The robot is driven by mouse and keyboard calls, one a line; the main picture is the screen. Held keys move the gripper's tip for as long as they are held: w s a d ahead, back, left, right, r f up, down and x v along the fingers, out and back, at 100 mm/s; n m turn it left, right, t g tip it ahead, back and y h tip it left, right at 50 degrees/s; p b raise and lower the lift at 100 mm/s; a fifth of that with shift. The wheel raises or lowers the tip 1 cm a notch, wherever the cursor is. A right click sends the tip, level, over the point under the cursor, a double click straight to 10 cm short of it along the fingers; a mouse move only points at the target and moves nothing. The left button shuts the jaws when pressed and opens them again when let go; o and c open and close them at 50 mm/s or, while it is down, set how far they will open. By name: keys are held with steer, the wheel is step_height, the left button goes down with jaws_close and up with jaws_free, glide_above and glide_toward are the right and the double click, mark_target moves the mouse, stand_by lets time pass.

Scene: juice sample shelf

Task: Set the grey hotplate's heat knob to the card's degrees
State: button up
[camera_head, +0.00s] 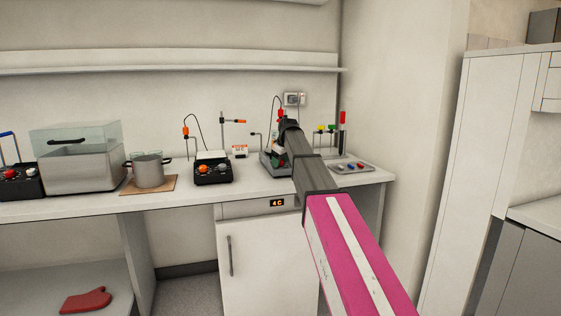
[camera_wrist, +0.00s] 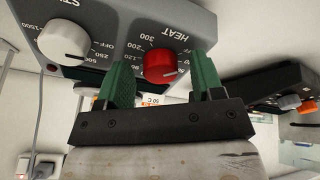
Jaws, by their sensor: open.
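The grey hotplate (camera_head: 267,165) stands on the counter, largely hidden behind my arm in the head view. In the wrist view its front panel (camera_wrist: 110,22) appears upside down, with a red HEAT knob (camera_wrist: 159,64) and a white STIR knob (camera_wrist: 64,39). The red knob has a pale pointer line, but its exact setting is hard to read. My gripper (camera_wrist: 161,74) is open, its green fingers on either side of the red knob; I cannot tell whether they touch it. A small card (camera_head: 240,150) stands left of the hotplate; in the wrist view it reads 50 C (camera_wrist: 152,99).
A pot (camera_head: 149,172) and a clear-lidded bath (camera_head: 78,170) are further left. A grey tray (camera_head: 352,167) with colored items lies right of my arm. The counter front is mostly clear.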

steer(key=c, duration=0.9)
steer(key=shift+m, duration=0.3)
steer(key=m, duration=0.5)
steer(key=shift+a+m+h, duration=0.1)
steer(key=shift+m+h, duration=0.3)
steer(key=m, duration=0.5)
steer(key=shift+m+t+h, duration=0.3)
steer(key=o, duration=0.9)
